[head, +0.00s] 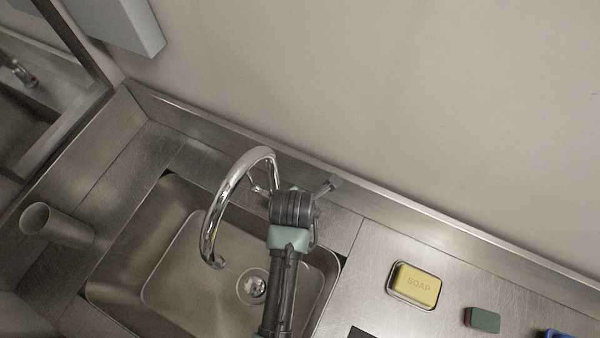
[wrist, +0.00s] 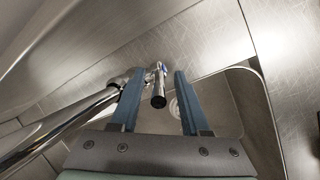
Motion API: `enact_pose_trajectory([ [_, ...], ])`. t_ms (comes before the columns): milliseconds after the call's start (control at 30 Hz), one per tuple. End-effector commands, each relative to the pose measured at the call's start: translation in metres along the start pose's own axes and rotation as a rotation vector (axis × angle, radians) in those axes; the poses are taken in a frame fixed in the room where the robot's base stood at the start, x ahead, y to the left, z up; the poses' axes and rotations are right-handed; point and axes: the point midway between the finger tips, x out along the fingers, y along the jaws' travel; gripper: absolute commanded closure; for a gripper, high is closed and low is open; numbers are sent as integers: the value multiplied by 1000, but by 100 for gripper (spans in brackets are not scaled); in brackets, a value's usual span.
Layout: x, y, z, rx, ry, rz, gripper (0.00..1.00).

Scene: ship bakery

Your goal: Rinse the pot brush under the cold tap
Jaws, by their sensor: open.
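The curved chrome tap spout (head: 216,215) arches over the steel sink (head: 175,255) in the head view. In the wrist view my gripper (wrist: 158,72) is open, with its two blue fingers on either side of a small tap lever (wrist: 158,92) that has a dark end and a blue mark. No contact with the lever shows. The spout (wrist: 60,130) runs along the left of that view. In the head view my wrist is over the tap's base and hides much of it. I see no pot brush for certain, and no water flow shows.
Yellow soap (head: 416,284) in a dish and a green block (head: 482,319) lie on the right counter. A cup (head: 55,225) is left of the sink. The wall closes off the back.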

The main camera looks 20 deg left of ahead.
Motion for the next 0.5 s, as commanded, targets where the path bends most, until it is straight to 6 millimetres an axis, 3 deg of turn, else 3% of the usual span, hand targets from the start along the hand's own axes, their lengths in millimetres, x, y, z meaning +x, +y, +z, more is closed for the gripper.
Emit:
enact_pose_trajectory([
  [500,-90,2,1,-1,-1,1,54],
])
